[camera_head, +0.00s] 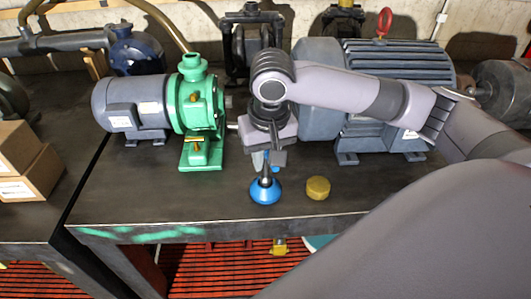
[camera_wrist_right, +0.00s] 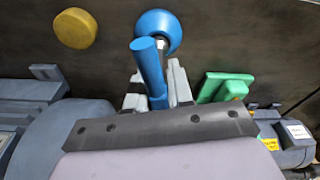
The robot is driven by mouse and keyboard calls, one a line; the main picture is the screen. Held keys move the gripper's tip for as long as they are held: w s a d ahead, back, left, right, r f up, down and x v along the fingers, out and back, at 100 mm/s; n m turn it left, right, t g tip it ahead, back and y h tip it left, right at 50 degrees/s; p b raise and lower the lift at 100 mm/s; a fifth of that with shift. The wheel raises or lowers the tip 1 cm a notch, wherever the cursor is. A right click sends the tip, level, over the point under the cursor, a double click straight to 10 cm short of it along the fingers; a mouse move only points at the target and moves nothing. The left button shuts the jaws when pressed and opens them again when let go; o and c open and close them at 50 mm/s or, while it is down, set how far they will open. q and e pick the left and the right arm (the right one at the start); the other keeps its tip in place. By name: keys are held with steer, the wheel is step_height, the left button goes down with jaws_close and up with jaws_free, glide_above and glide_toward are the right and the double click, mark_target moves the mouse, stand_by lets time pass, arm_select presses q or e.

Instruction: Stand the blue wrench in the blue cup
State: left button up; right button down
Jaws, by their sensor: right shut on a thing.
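My right gripper (camera_head: 266,163) points down over the table near its front edge. In the wrist view its fingers (camera_wrist_right: 158,98) are shut on the blue wrench (camera_wrist_right: 152,72), whose thick blue shaft sticks out past the fingertips. The rounded blue cup (camera_head: 265,191) stands on the table just below the gripper and also shows beyond the shaft in the wrist view (camera_wrist_right: 168,28). A small metallic part shows between shaft and cup. I cannot tell whether the wrench touches or enters the cup; its opening is hidden. My left gripper is not in view.
A yellow round piece (camera_head: 318,188) lies right of the cup. A green-and-grey pump (camera_head: 198,115) stands to the left, and a large grey motor (camera_head: 395,75) behind to the right. Cardboard boxes (camera_head: 35,180) sit at far left. The table front left of the cup is clear.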

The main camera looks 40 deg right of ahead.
steer(key=shift+f, duration=0.65)
steer(key=c, duration=0.9)
jaws_free()
steer(key=shift+r, duration=3)
steer(key=shift+r, duration=0.1)
steer(key=shift+r, duration=0.35)
steer(key=shift+s+a+r, duration=0.1)
steer(key=shift+s+r, duration=0.1)
steer(key=shift+r, duration=0.85)
steer(key=shift+s+r, duration=0.15)
steer(key=shift+r, duration=0.85)
steer(key=shift+s+a+r, duration=0.1)
steer(key=shift+s+r, duration=0.1)
steer(key=shift+r, duration=0.85)
